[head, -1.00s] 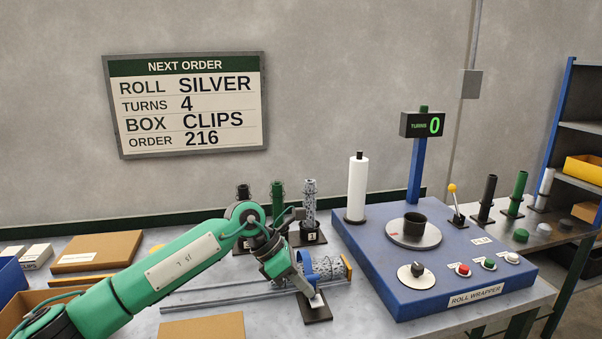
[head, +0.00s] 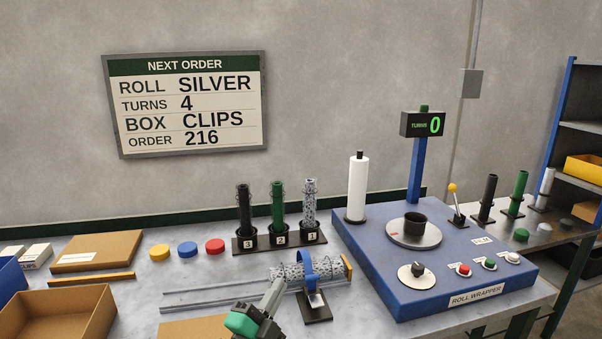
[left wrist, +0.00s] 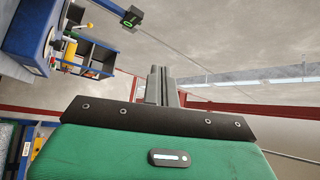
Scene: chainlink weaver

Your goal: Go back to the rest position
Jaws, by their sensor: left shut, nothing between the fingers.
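My left gripper (head: 272,293) is at the bottom middle of the head view, in front of a silver mesh roll (head: 290,271) that lies on rails (head: 215,294) under a blue clamp (head: 308,266). Its grey fingers look closed together with nothing between them. In the left wrist view, the green gripper body fills the bottom and the closed fingers (left wrist: 160,87) point toward the wall and ceiling. I do not see my right gripper.
A rack (head: 279,241) holds black, green and silver rolls behind the rails. The blue roll wrapper (head: 400,295) stands to the right, its display reading 0. Cardboard boxes and coloured caps lie on the left.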

